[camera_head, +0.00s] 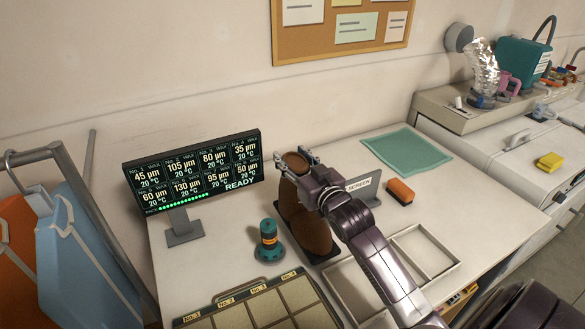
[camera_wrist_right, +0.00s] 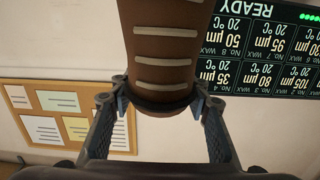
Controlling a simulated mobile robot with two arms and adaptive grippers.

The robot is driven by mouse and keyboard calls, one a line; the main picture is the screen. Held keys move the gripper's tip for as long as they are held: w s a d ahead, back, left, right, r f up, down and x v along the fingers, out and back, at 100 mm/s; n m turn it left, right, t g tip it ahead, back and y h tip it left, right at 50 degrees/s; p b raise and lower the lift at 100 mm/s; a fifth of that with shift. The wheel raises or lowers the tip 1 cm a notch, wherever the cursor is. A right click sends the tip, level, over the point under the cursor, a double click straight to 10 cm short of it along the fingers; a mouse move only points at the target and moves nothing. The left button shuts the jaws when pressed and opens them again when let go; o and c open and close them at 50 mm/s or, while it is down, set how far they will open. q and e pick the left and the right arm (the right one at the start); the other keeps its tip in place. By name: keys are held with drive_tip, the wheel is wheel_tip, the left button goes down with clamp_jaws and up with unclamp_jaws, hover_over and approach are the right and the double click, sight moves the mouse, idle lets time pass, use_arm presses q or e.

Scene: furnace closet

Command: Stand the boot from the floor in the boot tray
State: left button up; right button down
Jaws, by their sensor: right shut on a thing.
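The brown boot (camera_head: 309,232) is on the table side of the head view, over a dark flat tray (camera_head: 328,256) whose edge shows beneath it. The boot looks roughly upright; whether its sole touches the tray is hard to tell. My right gripper (camera_head: 293,160) is shut on the top of the boot's shaft. In the right wrist view the gripper (camera_wrist_right: 160,97) has a finger on each side of the brown shaft (camera_wrist_right: 165,48), which has pale lace bars. The right gripper and arm hide part of the boot. My left gripper is not in view.
A display panel (camera_head: 192,172) and a green-orange knob (camera_head: 269,240) stand left of the boot. A sign (camera_head: 365,184) and an orange-black block (camera_head: 400,191) are on the right. A sectioned board (camera_head: 262,308) and a pale frame (camera_head: 425,228) lie in front. A green mat (camera_head: 407,150) lies behind.

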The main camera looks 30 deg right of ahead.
drive_tip(key=shift+f, duration=1.75)
drive_tip(key=c, duration=1.4)
unclamp_jaws()
drive_tip(key=shift+f, duration=0.15)
drive_tip(key=o, duration=0.3)
drive_tip(key=shift+s, duration=0.1)
